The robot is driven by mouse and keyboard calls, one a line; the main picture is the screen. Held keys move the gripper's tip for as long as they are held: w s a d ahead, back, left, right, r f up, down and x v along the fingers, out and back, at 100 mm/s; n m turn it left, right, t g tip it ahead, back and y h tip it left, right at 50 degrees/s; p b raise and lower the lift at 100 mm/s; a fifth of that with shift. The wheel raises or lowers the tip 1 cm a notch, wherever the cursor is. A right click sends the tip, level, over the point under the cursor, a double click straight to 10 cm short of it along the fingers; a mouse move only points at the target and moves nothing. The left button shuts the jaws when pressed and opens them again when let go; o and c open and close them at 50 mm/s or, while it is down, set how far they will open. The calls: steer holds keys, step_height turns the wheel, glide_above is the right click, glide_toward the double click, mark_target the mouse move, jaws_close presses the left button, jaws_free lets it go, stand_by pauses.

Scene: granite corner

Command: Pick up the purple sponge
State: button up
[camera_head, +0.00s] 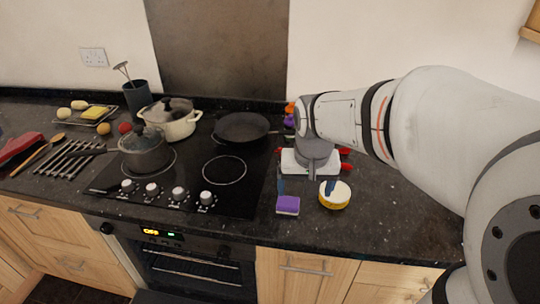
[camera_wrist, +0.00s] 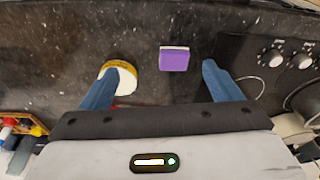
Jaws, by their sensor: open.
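The purple sponge (camera_head: 288,205) lies on the dark granite counter, near its front edge and right of the cooktop. In the wrist view the sponge (camera_wrist: 174,60) shows a purple face and a pale strip along one side. It lies between the lines of my two blue fingers, beyond their tips. My gripper (camera_head: 306,186) is open and empty above the counter, pointing down. In the wrist view the gripper (camera_wrist: 160,70) has its fingers wide apart. A round yellow and white tub (camera_head: 335,195) stands right of the sponge, and one finger overlaps it in both views.
A black cooktop (camera_head: 224,171) with knobs lies left of the sponge. It holds a frying pan (camera_head: 241,128), a grey pot (camera_head: 144,150) and a cream pot (camera_head: 170,118). Red and purple items partly show behind my gripper. The counter right of the tub is clear.

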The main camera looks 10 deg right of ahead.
steer(key=m+b, duration=0.2)
glide_toward(289, 203)
steer(key=shift+w+d+f+g, duration=0.2)
steer(key=shift+w+f+g, duration=0.15)
steer(key=shift+w+g, duration=0.1)
steer(key=shift+w+a+f+p, duration=0.1)
steer(key=shift+w+f, duration=0.1)
steer(key=shift+f, duration=1.1)
steer(key=shift+w+f+p, duration=0.1)
steer(key=shift+w+f, duration=0.1)
steer(key=shift+f, duration=1.15)
steer(key=shift+w+a+f+p, duration=0.1)
steer(key=shift+w+f, duration=0.1)
steer(key=shift+f, duration=1.1)
steer(key=shift+c, duration=0.4)
steer(key=c, duration=1.1)
step_height(289, 203, up, 10)
steer(key=shift+r, duration=0.1)
steer(key=o, duration=0.5)
steer(key=shift+c, duration=1.6)
